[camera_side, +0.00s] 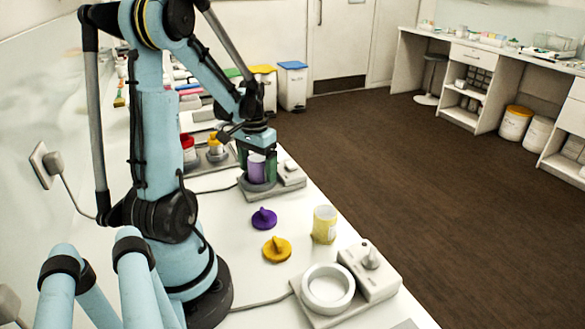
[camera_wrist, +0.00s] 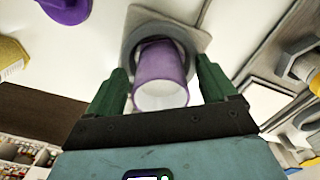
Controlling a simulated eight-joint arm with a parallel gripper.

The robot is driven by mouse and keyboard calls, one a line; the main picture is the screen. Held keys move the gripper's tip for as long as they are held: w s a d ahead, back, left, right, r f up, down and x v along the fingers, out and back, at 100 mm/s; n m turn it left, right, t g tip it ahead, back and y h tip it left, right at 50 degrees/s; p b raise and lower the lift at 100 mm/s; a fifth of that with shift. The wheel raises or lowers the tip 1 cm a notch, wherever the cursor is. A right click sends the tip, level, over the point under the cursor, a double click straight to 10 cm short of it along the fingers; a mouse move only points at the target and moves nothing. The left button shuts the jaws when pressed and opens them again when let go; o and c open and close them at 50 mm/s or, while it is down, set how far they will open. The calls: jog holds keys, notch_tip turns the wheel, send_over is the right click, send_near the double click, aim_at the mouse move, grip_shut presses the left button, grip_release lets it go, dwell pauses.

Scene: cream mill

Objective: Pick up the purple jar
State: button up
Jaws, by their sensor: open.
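The purple jar (camera_side: 257,173) stands in the round holder of a grey mill unit (camera_side: 257,195) on the white table. In the wrist view the jar (camera_wrist: 160,62) shows its pale, open-looking end toward the camera, with the holder ring (camera_wrist: 130,45) around its far end. My gripper (camera_side: 258,165) has its two dark green fingers on either side of the jar. The wrist view shows the gripper (camera_wrist: 161,75) open, with a gap between the jar and each finger. A purple knobbed lid (camera_side: 264,218) lies on the table nearer the side camera.
A yellow jar (camera_side: 325,225) and a yellow lid (camera_side: 277,249) are on the table. A second mill unit (camera_side: 370,270) with a white ring (camera_side: 327,289) is at the front. Red and yellow items (camera_side: 214,145) stand on another unit behind my arm. The table's right edge is close.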

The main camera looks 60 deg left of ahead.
jog(key=c, duration=1.2)
jog(key=shift+r, duration=0.15)
